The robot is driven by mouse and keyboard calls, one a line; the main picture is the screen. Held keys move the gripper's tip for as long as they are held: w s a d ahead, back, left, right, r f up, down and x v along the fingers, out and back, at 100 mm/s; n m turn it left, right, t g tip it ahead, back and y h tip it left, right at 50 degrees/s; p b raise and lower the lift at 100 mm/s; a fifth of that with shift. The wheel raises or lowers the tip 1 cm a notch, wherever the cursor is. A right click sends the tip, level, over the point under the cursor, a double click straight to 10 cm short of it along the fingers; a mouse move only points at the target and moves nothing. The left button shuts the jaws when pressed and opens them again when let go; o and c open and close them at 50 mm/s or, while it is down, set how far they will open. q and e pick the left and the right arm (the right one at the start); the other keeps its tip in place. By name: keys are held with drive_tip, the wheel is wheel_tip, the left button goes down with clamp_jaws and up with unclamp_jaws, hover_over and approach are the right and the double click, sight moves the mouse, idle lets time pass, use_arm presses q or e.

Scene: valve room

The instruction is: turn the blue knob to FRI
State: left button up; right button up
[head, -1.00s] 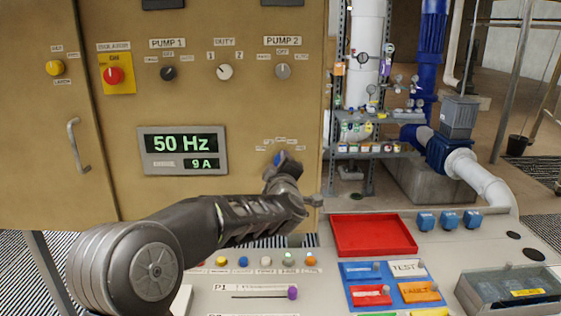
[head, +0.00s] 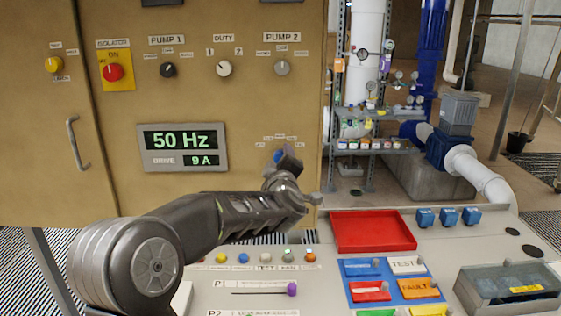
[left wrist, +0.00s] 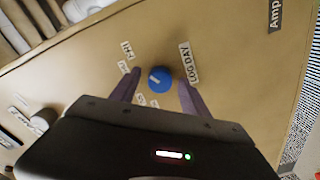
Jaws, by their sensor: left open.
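The blue knob (left wrist: 160,80) is on the tan cabinet door, with a white mark on its face and small white labels around part of it. In the head view the left gripper (head: 290,160) is at the door and hides most of the knob (head: 278,157). My right gripper is not in view.
The cabinet (head: 240,110) also carries a red isolator knob (head: 113,72), pump and duty knobs, and a 50 Hz display (head: 182,147). Below is a console with a red tray (head: 373,232), several coloured buttons and a purple slider (head: 291,289).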

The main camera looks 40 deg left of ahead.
use_arm(q)
drive_tip(key=b+v, duration=0.2)
drive_tip(key=v, duration=0.5)
drive_tip(key=shift+s+d, duration=0.25)
drive_tip(key=shift+s, duration=0.1)
